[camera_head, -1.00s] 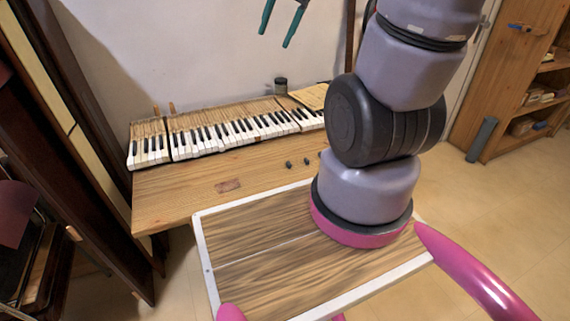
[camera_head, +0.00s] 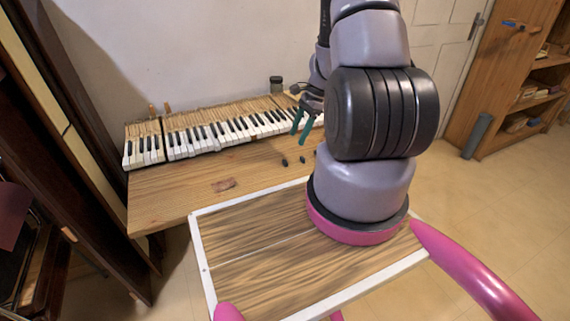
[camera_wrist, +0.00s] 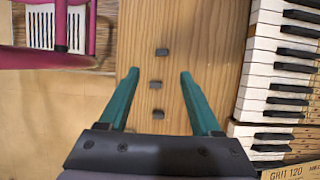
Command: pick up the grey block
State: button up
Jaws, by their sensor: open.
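Three small dark grey blocks lie in a row on the wooden table (camera_wrist: 140,30) in the wrist view: an upper block (camera_wrist: 162,52), a middle block (camera_wrist: 155,84) and a lower block (camera_wrist: 158,114). I cannot tell which is the task's grey block. The head view shows one block (camera_head: 284,162) and another block (camera_head: 302,159); my arm seems to hide the third. My gripper (camera_wrist: 160,74) is open and empty, with green fingers pointing down above the table. In the wrist view the middle block appears between the fingers. The head view shows the gripper (camera_head: 298,137) above the blocks.
A row of piano keys (camera_head: 220,133) runs along the back of the table; it is at the right in the wrist view (camera_wrist: 275,85). A dark jar (camera_head: 276,83) stands behind it. A reddish-brown patch (camera_head: 224,185) lies near the table's front. The left tabletop is mostly clear.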

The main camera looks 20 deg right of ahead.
aim_at(286, 161)
jog(key=x, duration=1)
jog(key=shift+w, duration=0.2)
grip_shut()
